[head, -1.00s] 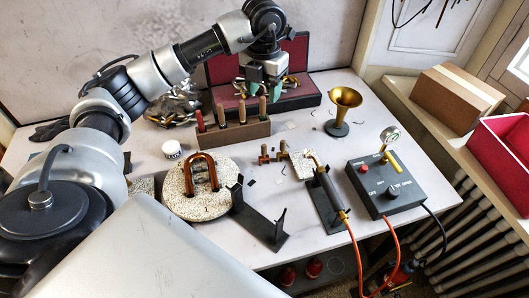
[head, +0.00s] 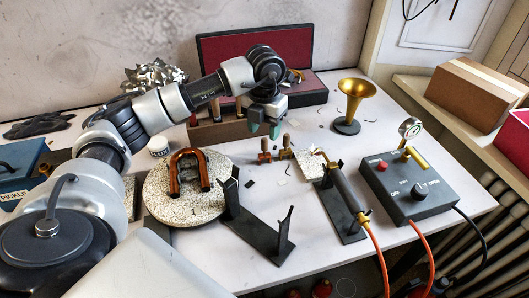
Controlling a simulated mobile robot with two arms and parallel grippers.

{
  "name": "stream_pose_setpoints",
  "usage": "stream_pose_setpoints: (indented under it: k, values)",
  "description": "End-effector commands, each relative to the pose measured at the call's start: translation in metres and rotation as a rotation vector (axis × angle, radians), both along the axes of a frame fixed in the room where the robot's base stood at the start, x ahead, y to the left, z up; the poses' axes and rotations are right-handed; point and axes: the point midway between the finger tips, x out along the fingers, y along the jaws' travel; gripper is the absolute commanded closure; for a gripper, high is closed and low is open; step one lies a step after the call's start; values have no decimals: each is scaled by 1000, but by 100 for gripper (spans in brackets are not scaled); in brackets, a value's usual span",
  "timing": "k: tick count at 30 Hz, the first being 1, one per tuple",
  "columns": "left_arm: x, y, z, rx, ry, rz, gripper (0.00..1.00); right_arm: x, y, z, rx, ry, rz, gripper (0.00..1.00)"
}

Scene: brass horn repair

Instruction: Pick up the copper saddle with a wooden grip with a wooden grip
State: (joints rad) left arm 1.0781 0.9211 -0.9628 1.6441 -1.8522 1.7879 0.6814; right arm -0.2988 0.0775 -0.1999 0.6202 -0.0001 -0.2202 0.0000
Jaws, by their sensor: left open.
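My left gripper (head: 264,129), with green fingertips, is open and points down in front of the wooden rack (head: 210,134). Wooden-handled tools stand in this rack; one grip (head: 216,110) shows, and others are partly hidden behind my left arm and gripper. I cannot tell which one is the copper saddle, as the tool ends are hidden in the rack. Small copper and brass pieces with knobs (head: 266,156) lie on the table just below the gripper in the picture, apart from it. My right gripper is not in view.
A round speckled board (head: 160,208) holds a copper U-shaped tube (head: 188,171). A dark stand (head: 262,235), a torch (head: 341,188) with an orange hose, and a control box (head: 410,190) stand to the right. A brass bell (head: 355,95) stands at the back right. An open red-lined case (head: 262,60) is behind.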

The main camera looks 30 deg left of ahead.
Motion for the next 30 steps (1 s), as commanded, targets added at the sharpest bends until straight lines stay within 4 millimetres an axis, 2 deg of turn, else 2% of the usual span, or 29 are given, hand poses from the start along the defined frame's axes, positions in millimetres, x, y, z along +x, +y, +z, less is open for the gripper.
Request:
stream_pose_setpoints:
  k: [3, 8, 17, 26, 30]
  values:
    - [0, 0, -14, -1, 2, 0, 50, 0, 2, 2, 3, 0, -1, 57]
    - [1, 1, -24, 0, 1, 1, 50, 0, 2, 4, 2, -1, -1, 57]
    - [4, 2, -66, -1, 2, 0, 50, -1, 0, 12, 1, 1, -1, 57]
    - [4, 3, -71, 0, 0, -1, 50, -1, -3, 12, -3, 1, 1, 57]
    - [4, 3, -71, 0, 0, 0, 72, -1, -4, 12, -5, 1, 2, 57]
